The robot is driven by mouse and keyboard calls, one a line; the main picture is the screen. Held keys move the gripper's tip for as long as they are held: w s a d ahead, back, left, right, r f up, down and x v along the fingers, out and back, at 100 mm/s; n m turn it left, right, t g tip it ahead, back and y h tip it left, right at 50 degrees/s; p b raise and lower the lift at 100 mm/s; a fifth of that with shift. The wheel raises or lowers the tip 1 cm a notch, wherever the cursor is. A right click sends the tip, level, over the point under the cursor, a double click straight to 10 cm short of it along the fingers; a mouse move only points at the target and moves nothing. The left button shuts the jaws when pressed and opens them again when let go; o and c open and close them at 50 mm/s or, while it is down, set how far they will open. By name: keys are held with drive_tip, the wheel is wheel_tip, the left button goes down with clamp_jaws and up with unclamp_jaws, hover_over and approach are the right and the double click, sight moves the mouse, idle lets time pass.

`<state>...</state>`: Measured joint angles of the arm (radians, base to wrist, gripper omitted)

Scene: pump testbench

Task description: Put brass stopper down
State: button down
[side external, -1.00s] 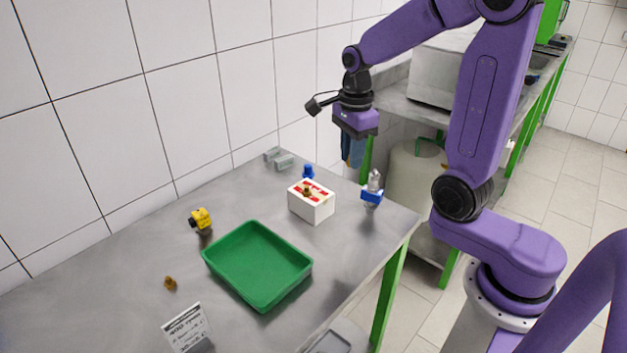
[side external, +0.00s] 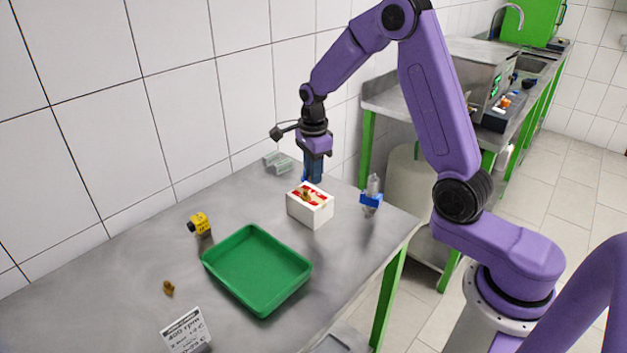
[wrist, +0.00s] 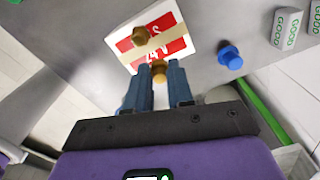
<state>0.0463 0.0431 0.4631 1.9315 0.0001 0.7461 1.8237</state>
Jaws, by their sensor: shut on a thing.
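My gripper (side external: 313,177) is low over the table's far end, close behind the white box (side external: 322,212). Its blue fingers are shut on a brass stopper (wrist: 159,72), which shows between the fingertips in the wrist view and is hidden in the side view. A second brass stopper (side external: 305,194) sits on top of the red-and-white box; it also shows in the wrist view (wrist: 141,36). A third brass-coloured piece (side external: 168,288) lies on the table at the front left. I cannot tell whether the held stopper touches anything.
A blue stopper (wrist: 230,56) stands on the table beside the box. Grey blocks (side external: 278,163) lie near the wall. A fitting with a blue collar (side external: 371,199) stands right of the box. A green tray (side external: 225,279), yellow device (side external: 199,223) and sign (side external: 186,331) are nearer.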

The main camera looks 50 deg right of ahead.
drive_tip(key=shift+f, duration=1.45)
drive_tip(key=shift+f, duration=0.2)
drive_tip(key=c, duration=1)
unclamp_jaws()
drive_tip(key=shift+o, duration=0.2)
drive_tip(key=shift+r, duration=0.15)
wheel_tip(320, 180, up, 12)
drive_tip(key=shift+r, duration=0.1)
